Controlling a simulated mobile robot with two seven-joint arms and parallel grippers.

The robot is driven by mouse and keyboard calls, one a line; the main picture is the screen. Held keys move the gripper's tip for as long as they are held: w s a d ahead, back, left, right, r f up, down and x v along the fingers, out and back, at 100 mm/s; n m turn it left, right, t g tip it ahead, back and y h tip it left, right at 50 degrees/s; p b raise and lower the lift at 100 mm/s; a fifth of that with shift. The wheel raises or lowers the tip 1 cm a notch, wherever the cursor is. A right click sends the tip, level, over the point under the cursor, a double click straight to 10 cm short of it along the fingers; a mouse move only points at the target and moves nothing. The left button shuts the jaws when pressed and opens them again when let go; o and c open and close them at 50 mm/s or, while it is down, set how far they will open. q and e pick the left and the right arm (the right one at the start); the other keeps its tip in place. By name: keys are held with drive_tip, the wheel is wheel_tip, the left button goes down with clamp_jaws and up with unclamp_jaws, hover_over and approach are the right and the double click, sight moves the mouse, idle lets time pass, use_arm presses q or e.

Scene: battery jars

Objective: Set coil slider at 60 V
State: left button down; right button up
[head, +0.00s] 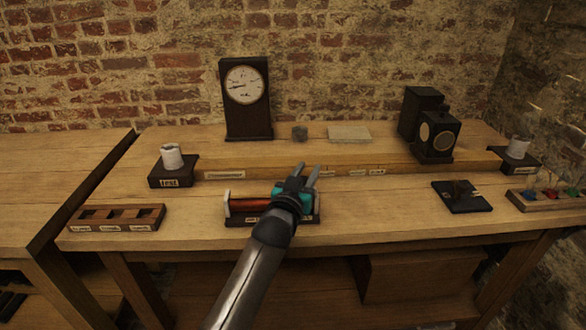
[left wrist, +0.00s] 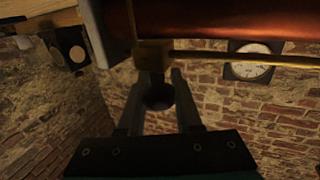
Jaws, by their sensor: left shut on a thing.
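The coil (head: 248,205), wound in copper-red wire between pale end plates, lies on a dark base on the front of the bench. My left gripper (head: 306,172) is over its right end and hides that end. In the left wrist view, the copper coil (left wrist: 220,18) runs along the top with a brass rod (left wrist: 240,58) beside it. A brass slider block (left wrist: 153,54) sits on the rod near one end plate. My left gripper's fingers (left wrist: 158,92) are shut at the slider's dark stem. A round white dial (head: 244,85) stands behind; its numbers are too small to read.
White jars on dark stands (head: 172,158) (head: 517,150) flank the raised shelf. A black lamp-like box (head: 436,138), a pale slab (head: 349,133) and a small dark lump (head: 300,133) stand on it. A wooden tray (head: 118,218) lies left; a dark base (head: 460,196) lies right.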

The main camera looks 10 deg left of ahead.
use_arm(q)
drive_tip(key=shift+d, duration=0.4)
drive_tip(key=c, duration=0.6)
unclamp_jaws()
drive_tip(key=shift+w+d, duration=0.1)
drive_tip(key=shift+a, duration=0.2)
